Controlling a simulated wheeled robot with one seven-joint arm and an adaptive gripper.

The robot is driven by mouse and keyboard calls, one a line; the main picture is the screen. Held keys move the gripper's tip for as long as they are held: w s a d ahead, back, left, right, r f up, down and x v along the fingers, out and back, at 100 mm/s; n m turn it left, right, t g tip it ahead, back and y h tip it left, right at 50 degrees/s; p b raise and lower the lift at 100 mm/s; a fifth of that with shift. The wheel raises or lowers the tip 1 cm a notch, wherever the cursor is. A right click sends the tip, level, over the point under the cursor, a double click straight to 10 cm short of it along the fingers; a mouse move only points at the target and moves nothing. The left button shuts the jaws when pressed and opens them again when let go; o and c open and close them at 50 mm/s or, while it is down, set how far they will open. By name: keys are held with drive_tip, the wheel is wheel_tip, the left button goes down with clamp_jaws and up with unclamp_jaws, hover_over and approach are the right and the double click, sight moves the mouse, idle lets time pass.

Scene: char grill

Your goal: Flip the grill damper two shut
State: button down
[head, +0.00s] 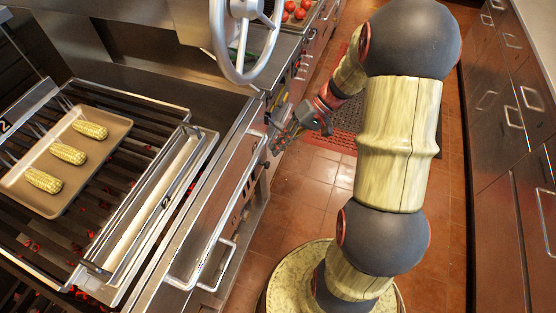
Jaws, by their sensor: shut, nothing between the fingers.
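My gripper (279,143) is at the upper middle of the head view, against or very near the front panel of the char grill (212,205). Its fingers are together with nothing held. Dark slots and small fittings show along this front panel. Damper two cannot be told apart from them, and the gripper may hide part of it. Whether the damper is open or shut is not clear. A numeral 2 is marked at the far left edge of the grill. I cannot tell if the fingers touch the panel.
A tray (22,190) with several corn cobs (68,153) lies on the grill bars over red embers. A handwheel (243,40) stands behind, near a container of tomatoes (299,12). A rail handle (222,262) juts from the grill front. Drawers (510,115) line the right; tiled floor (318,168) lies between.

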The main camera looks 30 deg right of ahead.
drive_tip(key=w+d+f+m+t+y+b, duration=0.1)
drive_tip(key=w+d+f+t, duration=0.1)
drive_tip(key=d+f+t, duration=0.3)
drive_tip(key=w+d+f+m+t+y+b, duration=0.1)
drive_tip(key=d+f+t, duration=0.4)
drive_tip(key=d+f, duration=0.6)
wheel_tip(320, 180, down, 6)
drive_tip(key=w+b, duration=0.1)
drive_tip(key=w, duration=0.1)
drive_tip(key=shift+w+d+r+t, duration=0.25)
drive_tip(key=shift+w+d+t, duration=0.05)
drive_tip(key=shift+t, duration=0.1)
drive_tip(key=shift+a, duration=0.1)
drive_tip(key=b, duration=0.4)
approach(264, 154)
drive_tip(key=w, duration=0.1)
drive_tip(key=w+a+f, duration=0.1)
drive_tip(key=w+a, duration=0.1)
drive_tip(key=shift+w+a+f, duration=0.15)
drive_tip(key=shift+f, duration=0.15)
